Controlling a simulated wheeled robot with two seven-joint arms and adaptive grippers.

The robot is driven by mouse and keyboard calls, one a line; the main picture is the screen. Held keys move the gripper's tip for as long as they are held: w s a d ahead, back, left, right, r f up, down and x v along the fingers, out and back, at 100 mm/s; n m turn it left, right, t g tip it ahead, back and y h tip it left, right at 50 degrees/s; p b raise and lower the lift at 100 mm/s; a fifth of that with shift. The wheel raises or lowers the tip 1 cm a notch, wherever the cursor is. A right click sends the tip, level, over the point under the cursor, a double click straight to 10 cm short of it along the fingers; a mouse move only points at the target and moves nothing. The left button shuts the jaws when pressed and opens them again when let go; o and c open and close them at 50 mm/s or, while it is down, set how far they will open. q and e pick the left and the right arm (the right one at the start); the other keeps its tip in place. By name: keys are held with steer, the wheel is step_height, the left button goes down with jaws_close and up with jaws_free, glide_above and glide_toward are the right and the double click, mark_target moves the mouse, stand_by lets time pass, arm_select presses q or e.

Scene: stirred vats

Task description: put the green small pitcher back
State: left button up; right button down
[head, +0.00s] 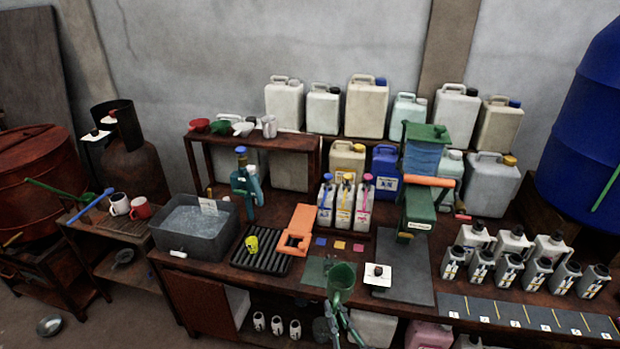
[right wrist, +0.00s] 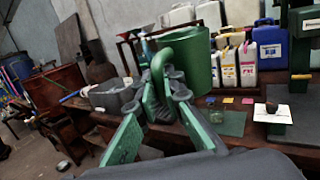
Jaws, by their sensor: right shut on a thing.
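The green small pitcher (head: 342,278) is held up in front of the table's near edge, mouth upward, in the head view. My right gripper (head: 337,303) comes from below and is shut on it. In the right wrist view the pitcher (right wrist: 202,62) stands beyond the fingers, and its curved handle runs down between the fingertips of my right gripper (right wrist: 164,82). Its base is partly hidden by the fingers. My left gripper is not in view.
A dark green mat (head: 316,271) lies behind the pitcher, beside a white card (head: 378,281) bearing a small dark object. A black ribbed rack (head: 264,262) with a yellow-green cup stands left. Colourful-capped bottles (head: 343,206) stand behind. Grey jugs (head: 537,273) crowd the right.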

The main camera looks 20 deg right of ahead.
step_height(320, 180, up, 39)
steer(key=s+t+p, duration=0.2)
steer(key=p, duration=3.2)
steer(key=w+d+f+n+g+y, duration=0.35)
steer(key=d+f+y, duration=0.25)
steer(key=d+f, duration=0.8)
arm_select(q)
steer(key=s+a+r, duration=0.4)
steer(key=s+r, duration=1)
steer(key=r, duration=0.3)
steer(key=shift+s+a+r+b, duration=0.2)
steer(key=shift+b, duration=0.2)
arm_select(e)
steer(key=shift+s+a+f+m+t+h, duration=0.1)
steer(key=shift+a+m+t+h, duration=0.25)
steer(key=shift+h, duration=0.4)
steer(key=shift+s+a+f+m+t+h, duration=0.1)
steer(key=shift+a+m+h, duration=0.2)
steer(key=shift+m+h, duration=0.35)
